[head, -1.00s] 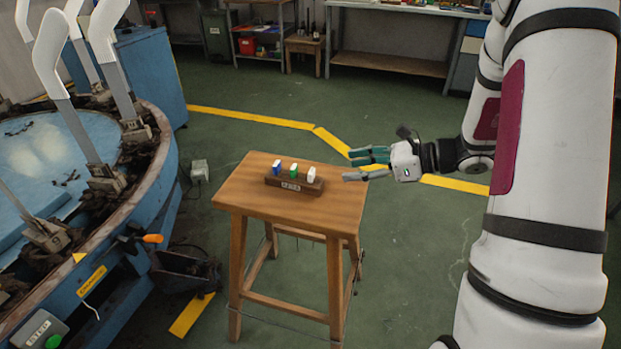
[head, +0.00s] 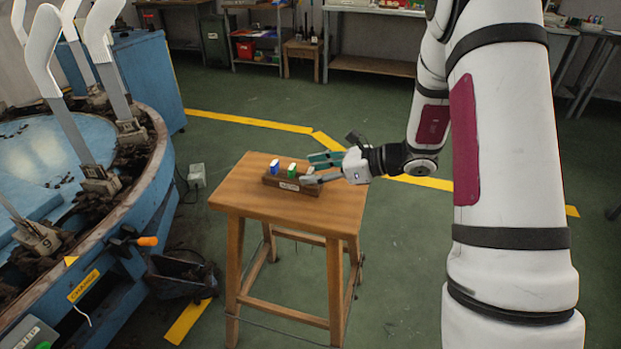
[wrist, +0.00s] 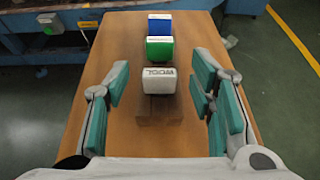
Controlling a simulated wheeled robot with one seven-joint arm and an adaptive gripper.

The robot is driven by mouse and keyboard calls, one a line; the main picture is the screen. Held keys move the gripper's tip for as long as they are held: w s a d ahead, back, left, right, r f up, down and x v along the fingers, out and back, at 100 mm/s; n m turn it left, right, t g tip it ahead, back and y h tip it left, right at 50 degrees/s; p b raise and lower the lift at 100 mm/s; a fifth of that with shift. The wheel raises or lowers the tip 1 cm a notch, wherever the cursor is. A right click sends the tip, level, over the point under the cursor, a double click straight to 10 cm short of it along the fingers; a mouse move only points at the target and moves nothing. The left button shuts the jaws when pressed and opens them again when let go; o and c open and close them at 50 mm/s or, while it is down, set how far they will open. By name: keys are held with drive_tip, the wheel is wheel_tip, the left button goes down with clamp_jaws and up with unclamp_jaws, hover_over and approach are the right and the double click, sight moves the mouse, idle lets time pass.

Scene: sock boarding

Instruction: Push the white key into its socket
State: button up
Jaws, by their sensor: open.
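The white key (wrist: 158,81) stands upright in the wooden block (wrist: 161,112), at the block's near end in the wrist view. Dark lettering shows on its face. In the head view the white key (head: 309,169) is partly hidden by my gripper (head: 308,170). My gripper is open, with one finger on each side of the key. In the wrist view gaps show between the fingers and the key, so they look apart. How deep the key sits in its socket is hard to tell.
A green key (wrist: 160,48) and a blue key (wrist: 159,24) stand in line beyond the white one. The block rests on a wooden stool (head: 235,197), whose top is otherwise clear. A blue round machine (head: 150,205) stands to the left. Green floor surrounds the stool.

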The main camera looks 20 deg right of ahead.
drive_tip(key=c, duration=0.9)
drive_tip(key=shift+c, duration=0.2)
